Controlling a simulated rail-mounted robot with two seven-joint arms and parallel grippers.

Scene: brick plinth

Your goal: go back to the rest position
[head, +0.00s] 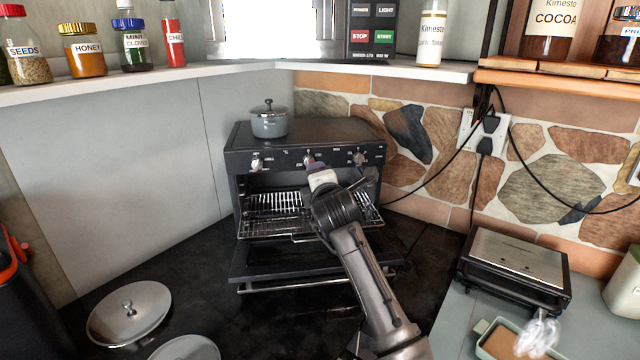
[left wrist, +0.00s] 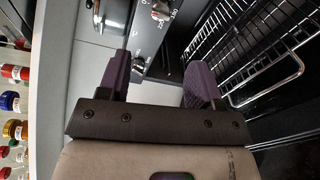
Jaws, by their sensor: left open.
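One arm shows in the head view, reaching up from the bottom right of centre, and I take it for my left. Its left gripper (head: 313,166) is in front of the black oven (head: 345,132), by the middle of the knob panel. In the left wrist view the two purple fingers of the left gripper (left wrist: 158,85) stand apart with nothing held between them. Oven knobs (left wrist: 160,10) lie just beyond the fingers. The oven door (head: 290,262) hangs open, and a wire rack (head: 272,215) sits in the opening, also at right in the wrist view (left wrist: 240,45). My right gripper is not in view.
A grey lidded pot (head: 269,122) stands on the oven. A sandwich press (head: 515,262) and a small tray (head: 500,343) are at right. Lids (head: 128,312) lie at front left. Jars (head: 85,50) line the shelf. Black cables (head: 435,175) hang beside the oven.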

